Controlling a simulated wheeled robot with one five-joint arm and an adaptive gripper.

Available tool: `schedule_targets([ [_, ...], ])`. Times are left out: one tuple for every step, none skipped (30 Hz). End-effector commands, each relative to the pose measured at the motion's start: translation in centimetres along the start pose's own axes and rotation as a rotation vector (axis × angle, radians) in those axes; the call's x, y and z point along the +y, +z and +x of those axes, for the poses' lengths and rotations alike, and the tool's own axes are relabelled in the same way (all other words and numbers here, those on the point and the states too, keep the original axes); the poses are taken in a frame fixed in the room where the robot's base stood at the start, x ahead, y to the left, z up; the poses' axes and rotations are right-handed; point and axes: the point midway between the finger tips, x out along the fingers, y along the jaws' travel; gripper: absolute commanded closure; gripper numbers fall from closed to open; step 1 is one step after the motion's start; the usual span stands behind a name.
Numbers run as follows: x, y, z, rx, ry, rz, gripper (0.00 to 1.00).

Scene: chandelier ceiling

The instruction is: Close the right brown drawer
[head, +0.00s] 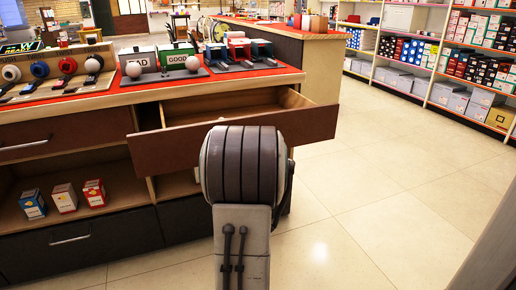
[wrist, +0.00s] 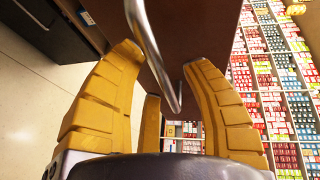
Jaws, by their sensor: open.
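The right brown drawer (head: 300,125) stands pulled out of the counter in the head view, its inside bare where I see it. Its brown front (wrist: 205,30) fills the top middle of the wrist view. A curved metal handle (wrist: 150,40) runs down between the fingers in that view. My gripper (wrist: 163,60) has yellow fingers spread apart on either side of the handle. I cannot tell whether they touch it. In the head view my arm hides the gripper and the middle of the drawer front.
The left drawer (head: 60,140) is shut. Small boxes (head: 64,198) stand on the open shelf below. Stocked shelves (head: 440,60) line the back right. The tiled floor (head: 400,180) to the right is clear.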

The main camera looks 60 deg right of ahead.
Motion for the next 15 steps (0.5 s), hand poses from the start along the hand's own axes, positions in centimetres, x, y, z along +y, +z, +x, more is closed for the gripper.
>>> schedule_targets([
  [0.03,0.0,0.08,0.0,0.001,0.0,0.57],
  [0.03,0.0,0.1,0.0,0.001,0.0,0.57],
  [0.03,0.0,0.1,0.0,0.001,0.0,0.57],
  [0.03,0.0,0.1,0.0,0.001,0.0,0.57],
  [0.03,0.0,0.1,0.0,0.001,0.0,0.57],
  [0.03,0.0,0.1,0.0,0.001,0.0,0.57],
  [0.02,0.0,0.09,0.0,0.001,0.0,0.57],
  [0.02,0.0,0.09,0.0,0.001,0.0,0.57],
  [0.02,0.0,0.09,0.0,0.001,0.0,0.54],
  [0.02,0.0,0.09,0.0,0.001,0.0,0.57],
  [0.02,0.0,0.08,0.0,0.001,0.0,0.6],
  [0.02,0.0,0.08,0.0,0.0,0.0,0.63],
  [0.02,0.0,0.08,0.0,0.0,0.0,0.66],
  [0.02,0.0,0.08,0.0,0.0,0.0,0.69],
  [0.02,0.0,0.08,0.0,0.0,0.0,0.72],
])
